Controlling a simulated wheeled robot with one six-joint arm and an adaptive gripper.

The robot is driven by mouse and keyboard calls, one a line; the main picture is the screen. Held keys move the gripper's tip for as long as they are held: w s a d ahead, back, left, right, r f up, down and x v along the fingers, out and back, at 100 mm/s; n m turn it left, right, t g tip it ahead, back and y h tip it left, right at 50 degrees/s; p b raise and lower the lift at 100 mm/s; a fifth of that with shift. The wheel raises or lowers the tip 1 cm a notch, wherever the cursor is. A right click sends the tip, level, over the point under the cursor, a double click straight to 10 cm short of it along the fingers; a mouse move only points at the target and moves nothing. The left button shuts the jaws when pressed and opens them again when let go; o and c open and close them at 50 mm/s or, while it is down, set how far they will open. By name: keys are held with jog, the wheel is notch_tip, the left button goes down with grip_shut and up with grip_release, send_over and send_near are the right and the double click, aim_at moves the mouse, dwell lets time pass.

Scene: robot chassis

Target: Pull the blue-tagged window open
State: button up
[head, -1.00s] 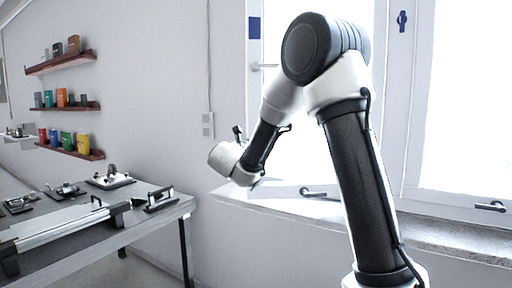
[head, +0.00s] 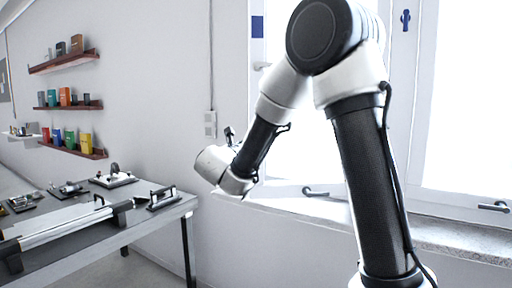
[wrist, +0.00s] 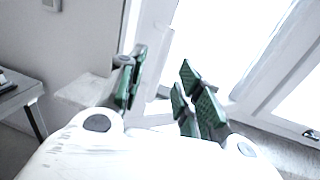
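The window with the blue tag (head: 257,27) is in the head view, behind my arm; its white left frame carries the tag and a small lever (head: 262,66). A second blue mark (head: 405,17) is on the middle frame. A handle (head: 316,192) is low on the window, near the sill. My gripper (wrist: 160,60) is open in the wrist view, its green-padded fingers apart with white window frame beyond them. I see nothing held. In the head view the fingers cannot be made out; the wrist hangs left of the window.
Another handle (head: 494,207) is on the right window. A stone sill (head: 460,238) runs below. A workbench (head: 75,262) with metal fixtures stands at the left, and wall shelves (head: 72,107) hold coloured items. Bare wall lies between bench and window.

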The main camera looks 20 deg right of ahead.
jog(key=v, duration=0.5)
dwell(0.3)
jog(key=s+d+f+m+g+y, duration=0.2)
jog(key=s+d+f+m+g, duration=0.4)
jog(key=s+m, duration=0.35)
jog(key=s+d+f+m+g+y, duration=0.3)
jog(key=s+d+f+m+g, duration=0.4)
jog(key=s, duration=0.4)
jog(key=s+a+r+m+t+y, duration=0.1)
jog(key=s+m+t+y, duration=0.1)
jog(key=s+m, duration=0.3)
jog(key=s+a+r+m+t+y, duration=0.2)
jog(key=s+m+y, duration=0.3)
jog(key=s, duration=0.3)
jog(key=shift+s+a+r+m, duration=0.3)
jog(key=shift+s+m, duration=0.1)
jog(key=shift+m, duration=0.15)
